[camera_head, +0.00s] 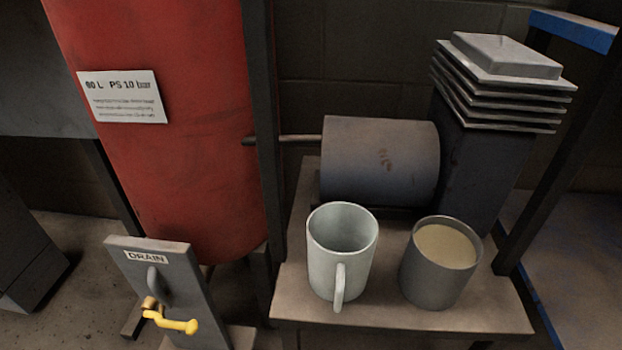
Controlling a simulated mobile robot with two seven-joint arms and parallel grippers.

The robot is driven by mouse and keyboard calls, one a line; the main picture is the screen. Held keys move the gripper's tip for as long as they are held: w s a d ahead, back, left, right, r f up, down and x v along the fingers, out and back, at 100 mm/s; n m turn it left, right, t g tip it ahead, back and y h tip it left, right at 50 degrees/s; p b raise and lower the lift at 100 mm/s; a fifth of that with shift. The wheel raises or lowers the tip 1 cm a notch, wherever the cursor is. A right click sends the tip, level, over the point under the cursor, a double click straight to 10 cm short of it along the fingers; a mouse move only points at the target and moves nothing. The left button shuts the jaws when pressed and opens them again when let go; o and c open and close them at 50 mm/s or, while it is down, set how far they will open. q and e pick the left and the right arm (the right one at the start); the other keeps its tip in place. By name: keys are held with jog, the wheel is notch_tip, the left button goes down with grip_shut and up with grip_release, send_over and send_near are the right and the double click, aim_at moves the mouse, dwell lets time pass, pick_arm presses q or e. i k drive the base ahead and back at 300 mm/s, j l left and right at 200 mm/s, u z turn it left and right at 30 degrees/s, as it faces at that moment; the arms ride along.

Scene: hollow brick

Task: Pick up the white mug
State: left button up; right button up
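The white mug (325,262) stands upright on a small brownish platform (400,318) in front of a dark cylinder. Its handle faces the front edge of the platform. Its open top shows a pale, empty-looking inside. Neither of my grippers is in the head view.
A grey cup (432,275) with tan contents stands just right of the mug. Behind are a motor-like cylinder (378,160) and a finned block (500,85). A dark post (262,130) and red tank (190,180) stand left. A drain panel (165,285) with a yellow lever (172,322) is lower left.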

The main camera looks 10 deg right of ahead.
aim_at(342, 236)
jog(key=i+j+z, duration=0.15)
jog(key=j+z, duration=0.25)
jog(key=i+j+z, duration=0.1)
jog(key=j+z, duration=0.65)
